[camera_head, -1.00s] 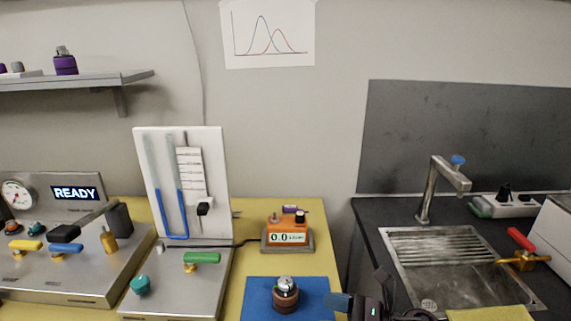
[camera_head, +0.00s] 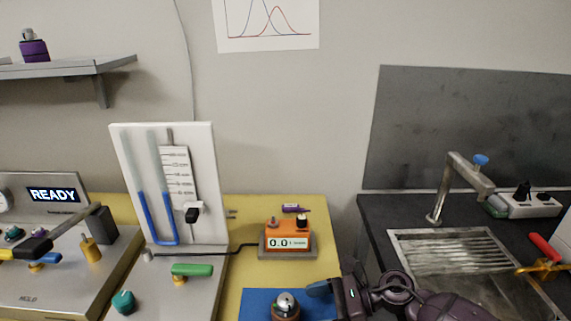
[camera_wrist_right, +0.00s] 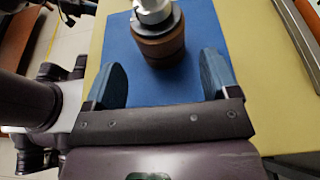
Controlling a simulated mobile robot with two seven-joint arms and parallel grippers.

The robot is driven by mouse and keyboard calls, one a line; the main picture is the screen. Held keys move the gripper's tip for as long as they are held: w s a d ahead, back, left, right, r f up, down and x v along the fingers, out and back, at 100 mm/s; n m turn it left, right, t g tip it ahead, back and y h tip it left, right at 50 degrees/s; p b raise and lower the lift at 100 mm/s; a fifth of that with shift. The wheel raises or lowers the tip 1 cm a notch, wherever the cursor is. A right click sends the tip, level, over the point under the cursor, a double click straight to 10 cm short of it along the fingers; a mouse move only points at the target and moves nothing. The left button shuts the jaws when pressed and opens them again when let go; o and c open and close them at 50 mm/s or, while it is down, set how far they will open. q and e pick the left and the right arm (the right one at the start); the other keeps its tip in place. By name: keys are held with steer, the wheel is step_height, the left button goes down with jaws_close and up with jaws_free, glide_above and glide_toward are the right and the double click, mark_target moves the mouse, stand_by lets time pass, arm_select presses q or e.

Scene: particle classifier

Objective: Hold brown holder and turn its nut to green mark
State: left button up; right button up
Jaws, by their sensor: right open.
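The brown holder (camera_head: 286,317) stands upright on the blue mat (camera_head: 255,301), cut off by the bottom edge of the head view. A silver metal nut part (camera_head: 286,301) sits on top of it. My right gripper (camera_head: 318,289) is just right of the holder. In the right wrist view, the brown holder (camera_wrist_right: 163,48) and its silver top (camera_wrist_right: 152,12) lie just ahead of the open blue fingers of my right gripper (camera_wrist_right: 160,72), with gaps on both sides. I cannot make out a green mark. My left gripper is not in view.
An orange meter (camera_head: 288,237) reading 0.0 stands behind the mat. A white manometer board (camera_head: 180,180) and a panel with a green handle (camera_head: 192,270) are to the left. The sink (camera_head: 450,255) is on the right. The yellow table between is mostly clear.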

mark_target(291, 313)
steer(key=shift+b+x, duration=0.35)
steer(key=shift+x, duration=2.6)
steer(key=c, duration=1.2)
steer(key=shift+c, duration=0.2)
